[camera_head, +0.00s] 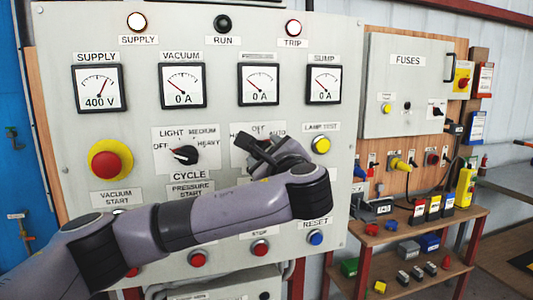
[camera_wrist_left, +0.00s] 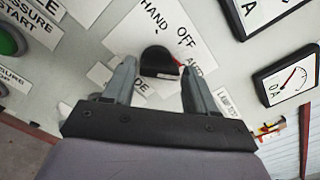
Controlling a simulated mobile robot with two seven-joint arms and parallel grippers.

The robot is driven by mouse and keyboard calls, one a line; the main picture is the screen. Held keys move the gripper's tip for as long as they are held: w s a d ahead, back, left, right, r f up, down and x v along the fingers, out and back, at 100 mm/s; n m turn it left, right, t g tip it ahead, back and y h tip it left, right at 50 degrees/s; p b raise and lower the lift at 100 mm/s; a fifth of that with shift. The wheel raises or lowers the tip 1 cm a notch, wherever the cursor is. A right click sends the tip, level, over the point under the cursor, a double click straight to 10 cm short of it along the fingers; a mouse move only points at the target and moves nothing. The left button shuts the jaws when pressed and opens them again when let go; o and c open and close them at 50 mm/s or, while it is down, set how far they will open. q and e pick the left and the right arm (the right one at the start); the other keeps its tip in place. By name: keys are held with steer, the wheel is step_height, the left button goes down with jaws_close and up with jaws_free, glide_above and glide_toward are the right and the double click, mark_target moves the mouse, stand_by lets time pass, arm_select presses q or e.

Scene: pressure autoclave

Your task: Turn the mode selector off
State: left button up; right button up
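The mode selector is a black knob (camera_wrist_left: 157,60) on a white label plate with HAND, OFF and a partly covered AUTO. A small red mark shows at the knob's edge on the AUTO side. In the head view the knob is hidden behind my gripper, and part of its label plate (camera_head: 243,131) shows. My left gripper (camera_wrist_left: 160,72) is open, with one finger on each side of the knob and gaps visible between. It also shows in the head view (camera_head: 258,150), close in front of the panel. My right gripper is not in view.
The cycle selector (camera_head: 185,155) is left of my gripper, and a yellow lamp test button (camera_head: 320,145) is close on its right. A red emergency button (camera_head: 107,163) is further left. Dial gauges line the panel above. Start, stop and reset buttons (camera_head: 316,238) lie below my arm.

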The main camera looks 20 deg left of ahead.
arm_select(q)
steer(key=c, duration=0.6)
steer(key=shift+o, duration=0.2)
steer(key=shift+s+a+f+n+b, duration=0.1)
steer(key=shift+a+n+b, duration=0.05)
steer(key=shift+n+b, duration=4.1)
steer(key=shift+n+p, duration=0.6)
steer(key=shift+n, duration=0.15)
